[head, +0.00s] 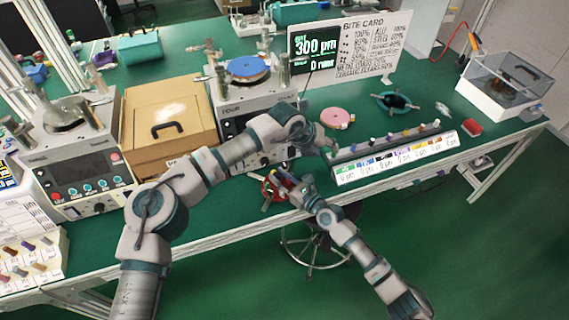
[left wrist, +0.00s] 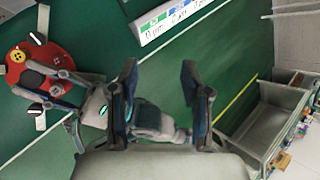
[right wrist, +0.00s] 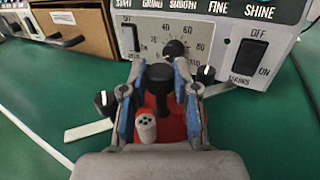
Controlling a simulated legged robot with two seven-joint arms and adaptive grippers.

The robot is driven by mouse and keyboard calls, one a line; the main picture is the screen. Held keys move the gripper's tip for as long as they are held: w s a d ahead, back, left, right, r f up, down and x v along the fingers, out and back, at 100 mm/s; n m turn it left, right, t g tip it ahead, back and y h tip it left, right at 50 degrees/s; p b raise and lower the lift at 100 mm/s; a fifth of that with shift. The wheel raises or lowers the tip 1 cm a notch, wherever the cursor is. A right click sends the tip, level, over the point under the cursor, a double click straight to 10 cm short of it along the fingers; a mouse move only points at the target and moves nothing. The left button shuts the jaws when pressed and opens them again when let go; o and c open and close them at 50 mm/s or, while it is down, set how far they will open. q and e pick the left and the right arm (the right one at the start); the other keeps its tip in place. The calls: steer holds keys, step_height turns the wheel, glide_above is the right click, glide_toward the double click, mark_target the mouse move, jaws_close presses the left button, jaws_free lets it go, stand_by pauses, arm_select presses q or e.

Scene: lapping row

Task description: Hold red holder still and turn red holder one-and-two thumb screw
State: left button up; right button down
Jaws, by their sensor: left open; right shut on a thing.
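The red holder (head: 268,190) is at the front edge of the green bench, below the middle machine. In the left wrist view it is a red disc (left wrist: 42,64) with a yellow button and black-and-pale thumb screws around its rim. My right gripper (head: 281,178) is shut on the red holder; in the right wrist view its fingers (right wrist: 160,95) close around the black post, and a pale dotted cap shows beside it. I cannot tell which screw is one-and-two. My left gripper (head: 326,143) is open and empty, to the right of the holder; its fingers show apart (left wrist: 158,92).
A row of labelled coloured pegs (head: 395,153) stands right of my left gripper. The middle machine (head: 245,110) stands just behind the holder, with a wooden box (head: 168,118) to its left. A stool (head: 315,245) is below the bench edge.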

mark_target(285, 165)
arm_select(q)
steer(key=w+a+f+y, duration=0.1)
steer(key=a+f+y, duration=0.15)
steer(key=a, duration=0.35)
steer(key=w+a+f+y, duration=0.1)
steer(key=a+y, duration=0.3)
steer(key=a, duration=0.1)
steer(key=shift+n+t, duration=0.3)
steer(key=shift+n, duration=0.1)
steer(key=x, duration=1)
steer(key=shift+w+f, duration=0.1)
steer(key=shift+w, duration=0.1)
steer(key=shift+w+f, duration=0.3)
steer(key=shift+f, duration=0.35)
jaws_close()
